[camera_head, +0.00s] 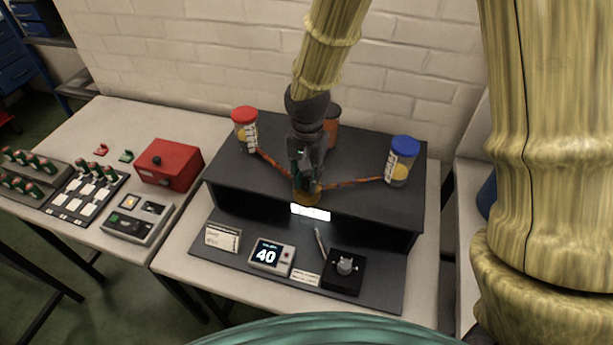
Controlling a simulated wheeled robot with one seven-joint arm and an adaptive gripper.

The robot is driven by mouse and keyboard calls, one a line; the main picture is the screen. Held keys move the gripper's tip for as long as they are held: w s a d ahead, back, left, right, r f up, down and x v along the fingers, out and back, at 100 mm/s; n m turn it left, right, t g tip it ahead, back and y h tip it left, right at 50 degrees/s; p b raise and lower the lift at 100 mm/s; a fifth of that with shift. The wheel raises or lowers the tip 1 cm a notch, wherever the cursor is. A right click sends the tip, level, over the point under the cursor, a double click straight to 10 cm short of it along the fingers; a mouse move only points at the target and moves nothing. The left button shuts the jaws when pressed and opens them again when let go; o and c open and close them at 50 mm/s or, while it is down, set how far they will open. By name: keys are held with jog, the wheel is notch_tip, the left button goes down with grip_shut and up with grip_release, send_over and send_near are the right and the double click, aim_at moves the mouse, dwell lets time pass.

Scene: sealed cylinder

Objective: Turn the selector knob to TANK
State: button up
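My gripper (306,184) points down at the front edge of the dark raised shelf (362,188). Its fingertips are at a brass-coloured round part (315,197), where two orange-red patterned lines meet; they partly cover it. I cannot tell whether the fingers grip it or how far apart they are. A small lit white label (310,212) is just below this part. A silver knob (345,265) sits on a black box at the front right, apart from my gripper. No TANK marking is readable, and I cannot tell which part is the selector.
A red-lidded jar (245,130) and a blue-lidded jar (401,160) stand on the shelf. An orange-brown container (332,125) is partly hidden behind my gripper. A display reading 40 (268,255) and a white card (222,237) sit in front. A red box (169,164) is left.

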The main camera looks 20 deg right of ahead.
jog(key=shift+c, duration=0.8)
jog(key=n+p, duration=0.2)
jog(key=n, duration=0.3)
jog(key=shift+n, duration=0.3)
jog(key=n+p, duration=0.1)
jog(key=n, duration=0.5)
jog(key=shift+p, duration=0.4)
jog(key=o, duration=1.1)
jog(key=shift+c, duration=0.2)
jog(key=shift+r, duration=0.15)
